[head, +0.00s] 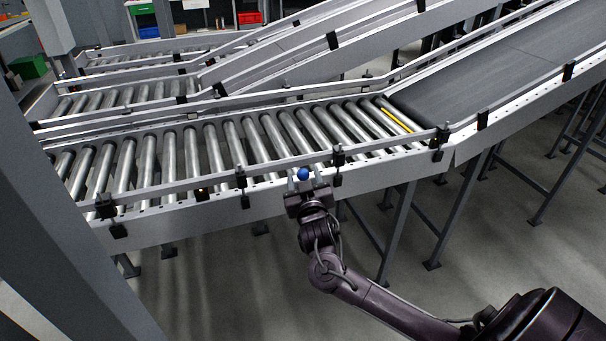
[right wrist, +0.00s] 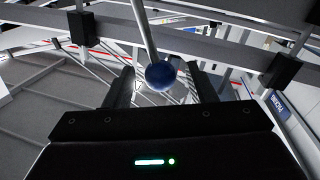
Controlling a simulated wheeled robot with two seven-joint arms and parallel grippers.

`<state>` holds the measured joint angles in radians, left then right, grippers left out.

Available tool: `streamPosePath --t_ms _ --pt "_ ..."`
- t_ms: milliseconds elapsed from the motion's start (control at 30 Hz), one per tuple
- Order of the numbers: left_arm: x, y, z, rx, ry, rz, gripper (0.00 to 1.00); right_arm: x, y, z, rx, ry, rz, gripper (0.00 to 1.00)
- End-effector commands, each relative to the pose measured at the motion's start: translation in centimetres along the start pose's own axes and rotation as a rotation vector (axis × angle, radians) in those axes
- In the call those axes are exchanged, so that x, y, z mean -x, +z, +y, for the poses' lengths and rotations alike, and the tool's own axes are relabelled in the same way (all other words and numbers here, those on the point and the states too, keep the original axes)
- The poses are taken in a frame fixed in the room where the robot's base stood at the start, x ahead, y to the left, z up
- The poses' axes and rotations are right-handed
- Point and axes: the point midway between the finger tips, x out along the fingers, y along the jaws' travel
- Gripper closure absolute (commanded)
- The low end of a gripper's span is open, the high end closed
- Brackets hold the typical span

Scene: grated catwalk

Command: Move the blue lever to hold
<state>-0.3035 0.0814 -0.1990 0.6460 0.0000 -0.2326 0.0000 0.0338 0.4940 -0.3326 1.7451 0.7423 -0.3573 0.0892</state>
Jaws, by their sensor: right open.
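The blue lever's round knob (head: 303,174) shows at the front side rail of the roller conveyor. In the right wrist view the blue knob (right wrist: 160,77) sits at the end of a thin pale rod (right wrist: 143,32). My right gripper (head: 304,181) is at the knob, and its fingers are apart. In the right wrist view the knob appears between the two dark fingers, with a gap on each side. I cannot tell whether either finger touches it. No hold marking is readable. My left gripper is not in view.
The roller conveyor (head: 150,160) runs across the scene, with its grey side rail (head: 215,205) and black clamps along the near edge. A dark belt (head: 500,75) rises to the right. Support legs (head: 400,232) stand below. The floor (head: 250,290) in front looks clear.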

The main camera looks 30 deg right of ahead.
Motion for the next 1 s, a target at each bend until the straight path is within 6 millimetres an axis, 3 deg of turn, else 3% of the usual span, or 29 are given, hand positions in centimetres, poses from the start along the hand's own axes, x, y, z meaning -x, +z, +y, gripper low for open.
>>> streamPosePath --t_ms 167,467,767,1000 --pt "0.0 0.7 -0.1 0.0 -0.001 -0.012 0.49 -1.5 0.0 0.0 0.001 -0.001 -0.001 0.5" --pt "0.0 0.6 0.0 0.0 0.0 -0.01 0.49 -1.7 0.0 0.0 -0.001 -0.002 -0.002 0.51" --pt "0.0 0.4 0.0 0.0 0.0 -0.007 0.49 -1.7 0.1 0.0 -0.001 -0.002 -0.002 0.9" --pt "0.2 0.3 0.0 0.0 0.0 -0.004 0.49 -1.7 -0.1 0.2 -0.02 -0.001 -0.006 0.92"
